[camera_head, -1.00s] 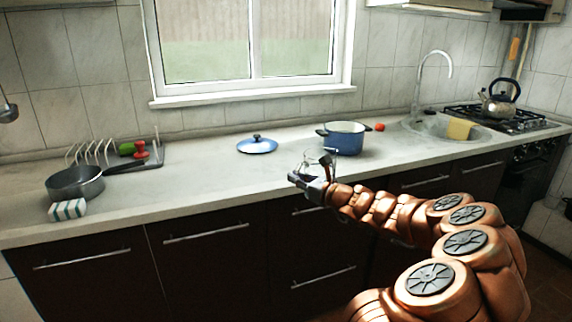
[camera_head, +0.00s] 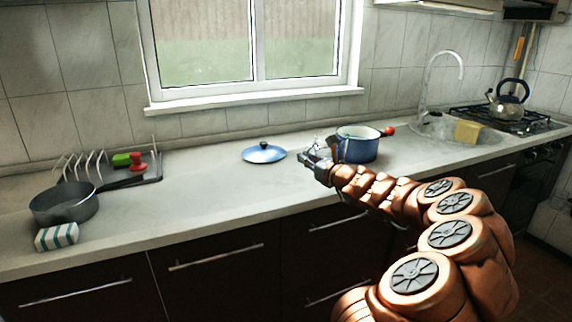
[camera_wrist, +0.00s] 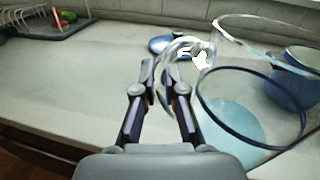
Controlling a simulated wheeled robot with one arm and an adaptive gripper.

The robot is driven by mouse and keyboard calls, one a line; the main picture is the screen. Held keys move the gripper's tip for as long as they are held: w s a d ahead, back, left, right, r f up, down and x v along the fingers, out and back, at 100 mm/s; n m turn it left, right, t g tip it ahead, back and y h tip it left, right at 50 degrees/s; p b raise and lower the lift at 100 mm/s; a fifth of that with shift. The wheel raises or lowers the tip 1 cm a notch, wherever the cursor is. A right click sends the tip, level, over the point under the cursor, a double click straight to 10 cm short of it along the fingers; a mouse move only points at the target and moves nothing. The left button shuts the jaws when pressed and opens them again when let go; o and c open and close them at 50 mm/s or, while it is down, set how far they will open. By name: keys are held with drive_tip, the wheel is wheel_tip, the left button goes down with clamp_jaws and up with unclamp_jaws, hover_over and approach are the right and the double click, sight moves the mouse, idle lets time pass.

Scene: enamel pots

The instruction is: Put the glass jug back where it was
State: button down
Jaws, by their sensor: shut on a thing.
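My gripper (camera_head: 318,160) reaches over the counter in the head view, just left of the blue pot. It is shut on the glass jug (camera_head: 319,146), which shows only as a small clear shape there, partly hidden by the gripper. In the wrist view the jug (camera_wrist: 232,122) is large at the right, see-through, with a clear rim, a dark ring and a pale blue tint low down. Its curved handle is between the fingers of my gripper (camera_wrist: 162,85). I cannot tell whether the jug's base touches the counter.
The blue pot (camera_head: 357,149) stands close right of the jug. A blue lid (camera_head: 263,154) lies to the left. A tomato (camera_head: 389,131) is behind the pot. A grey pan (camera_head: 64,205), striped sponge (camera_head: 56,236) and rack (camera_head: 152,167) are far left. The counter between pan and lid is clear.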

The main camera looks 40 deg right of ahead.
drive_tip(key=shift+w+d+f+p, duration=0.1)
drive_tip(key=shift+w+d+f, duration=0.5)
drive_tip(key=shift+w, duration=1.8)
drive_tip(key=shift+w+d+f+p, duration=0.15)
drive_tip(key=shift+w+f, duration=0.8)
drive_tip(key=shift+w, duration=1.5)
drive_tip(key=shift+w+d+f+p, duration=0.1)
drive_tip(key=shift+w+d+f, duration=0.5)
drive_tip(key=shift+w, duration=1.8)
drive_tip(key=shift+a+f, duration=0.25)
drive_tip(key=shift+f, duration=0.1)
drive_tip(key=c, duration=1.2)
unclamp_jaws()
drive_tip(key=shift+c, duration=0.2)
drive_tip(key=shift+r, duration=0.1)
drive_tip(key=s, duration=0.4)
drive_tip(key=s+a, duration=0.1)
drive_tip(key=s, duration=0.3)
drive_tip(key=s+b, duration=0.1)
drive_tip(key=s, duration=0.3)
drive_tip(key=shift+a, duration=0.3)
